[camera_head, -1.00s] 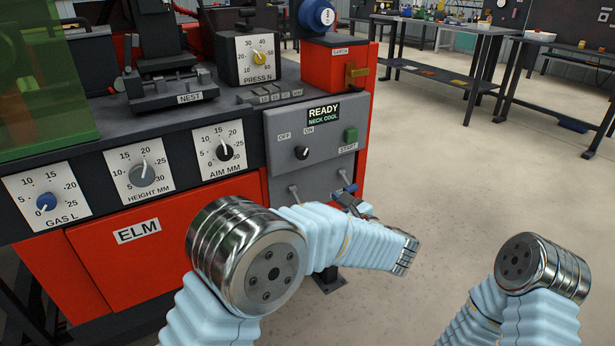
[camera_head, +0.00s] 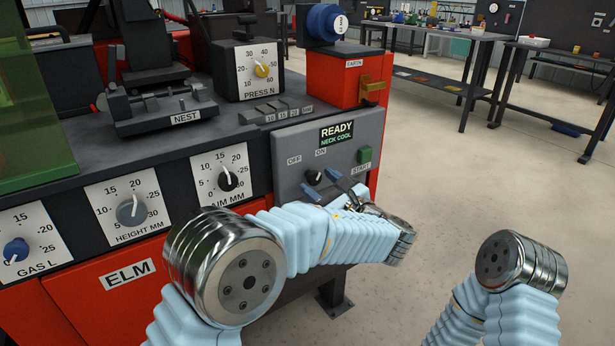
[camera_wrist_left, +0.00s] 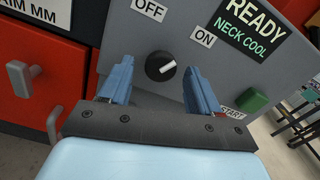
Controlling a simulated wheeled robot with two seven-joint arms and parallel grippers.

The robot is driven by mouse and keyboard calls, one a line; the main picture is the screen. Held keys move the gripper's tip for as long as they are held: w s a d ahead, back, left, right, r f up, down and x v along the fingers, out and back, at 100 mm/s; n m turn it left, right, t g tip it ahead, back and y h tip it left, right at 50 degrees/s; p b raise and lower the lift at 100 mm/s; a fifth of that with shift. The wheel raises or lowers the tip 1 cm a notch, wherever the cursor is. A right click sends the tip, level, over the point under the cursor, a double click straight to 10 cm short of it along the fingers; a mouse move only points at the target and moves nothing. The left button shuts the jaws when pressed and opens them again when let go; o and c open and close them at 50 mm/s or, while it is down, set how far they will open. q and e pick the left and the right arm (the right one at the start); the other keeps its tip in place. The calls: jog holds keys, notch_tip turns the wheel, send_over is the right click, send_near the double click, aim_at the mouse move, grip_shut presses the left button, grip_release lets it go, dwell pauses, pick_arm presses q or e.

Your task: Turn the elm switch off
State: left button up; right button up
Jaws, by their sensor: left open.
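The elm switch is a small black rotary knob (camera_head: 313,176) on the grey control panel (camera_head: 290,145), below the OFF and ON labels. In the left wrist view the knob (camera_wrist_left: 160,66) has a white pointer mark turned toward the ON label (camera_wrist_left: 204,36); the OFF label (camera_wrist_left: 150,9) is up and to its left. My left gripper (camera_head: 322,184) is open, its two blue fingers in front of the panel near the knob. In the left wrist view the knob shows between and beyond the fingertips (camera_wrist_left: 155,75), with nothing held. My right gripper is out of view.
A green START button (camera_head: 364,155) sits right of the knob, under the READY display (camera_head: 337,132). A red box with a brass part (camera_head: 372,88) stands above the panel. Dials line the front to the left. Open floor lies to the right.

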pick_arm(q)
jog(key=shift+w+a, duration=0.15)
jog(key=shift+w, duration=0.05)
jog(key=c, duration=1.1)
jog(key=shift+o, duration=0.3)
jog(key=shift+f+n+b, duration=0.2)
jog(key=shift+n+b, duration=0.4)
jog(key=shift+b, duration=0.25)
jog(key=n+b, duration=0.6)
jog(key=b, duration=0.1)
jog(key=shift+n+b, duration=0.35)
jog(key=shift+n, duration=0.05)
jog(key=shift+r+n+b, duration=0.2)
jog(key=shift+n+b, duration=1.65)
jog(key=shift+n, duration=0.15)
jog(key=shift+d, duration=0.2)
jog(key=o, duration=1)
jog(key=shift+r, duration=0.1)
jog(key=shift+o, duration=0.2)
